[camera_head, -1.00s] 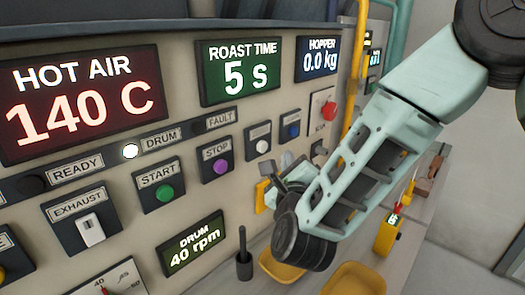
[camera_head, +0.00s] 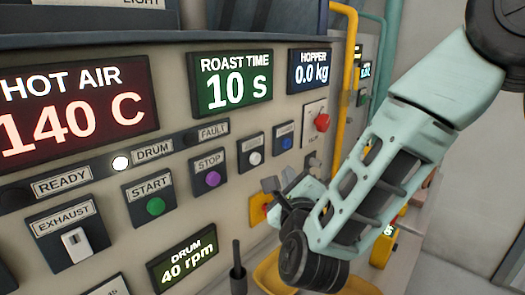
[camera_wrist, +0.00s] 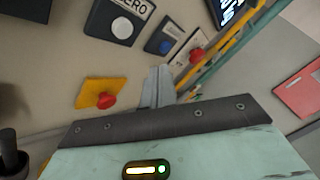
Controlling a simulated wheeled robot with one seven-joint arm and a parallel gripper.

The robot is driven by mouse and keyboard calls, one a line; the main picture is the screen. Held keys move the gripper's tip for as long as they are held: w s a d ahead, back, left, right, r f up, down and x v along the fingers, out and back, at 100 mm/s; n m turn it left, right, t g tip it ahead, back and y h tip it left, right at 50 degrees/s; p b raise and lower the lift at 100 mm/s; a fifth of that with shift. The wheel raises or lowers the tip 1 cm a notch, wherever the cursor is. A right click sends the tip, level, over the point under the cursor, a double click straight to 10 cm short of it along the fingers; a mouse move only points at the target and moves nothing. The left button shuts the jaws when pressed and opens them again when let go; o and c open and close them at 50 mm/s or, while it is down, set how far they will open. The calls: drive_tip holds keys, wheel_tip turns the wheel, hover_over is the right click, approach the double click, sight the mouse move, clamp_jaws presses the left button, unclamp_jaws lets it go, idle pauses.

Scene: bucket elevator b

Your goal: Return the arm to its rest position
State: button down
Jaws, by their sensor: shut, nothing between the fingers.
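My arm reaches in from the upper right in the head view, its pale green forearm folded down in front of the control panel (camera_head: 100,185). My gripper (camera_head: 268,185) is at the lower end, partly hidden by the wrist. In the wrist view the fingers of my gripper (camera_wrist: 158,85) are together and empty. They point toward the panel, apart from the buttons as far as I can tell. A red knob on a yellow plate (camera_wrist: 106,100) lies left of the fingers, and another red knob (camera_wrist: 197,56) lies to their right.
Displays read hot air 140 C (camera_head: 75,110), roast time 10 s (camera_head: 232,82) and hopper 0.0 kg (camera_head: 324,71). Start (camera_head: 155,206) and stop (camera_head: 213,179) buttons are on the panel. A yellow pipe (camera_head: 343,75) rises behind the arm. A black lever (camera_head: 237,270) and yellow tray (camera_head: 268,272) are below.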

drive_tip(key=s+a+f+n+g+y, duration=0.1)
drive_tip(key=s+f+n+g+y, duration=0.1)
drive_tip(key=s+n+g, duration=0.6)
drive_tip(key=s+a+f+n+g+y, duration=0.2)
drive_tip(key=s+n+g, duration=0.15)
drive_tip(key=n, duration=0.75)
drive_tip(key=s+d+f+n+g+h, duration=0.1)
drive_tip(key=s+d+n+g+h, duration=0.4)
drive_tip(key=s+d+n, duration=0.8)
drive_tip(key=s+d+g, duration=0.2)
drive_tip(key=s, duration=0.1)
drive_tip(key=shift+s+d+f+h, duration=0.2)
drive_tip(key=shift+f+h, duration=0.1)
idle(0.8)
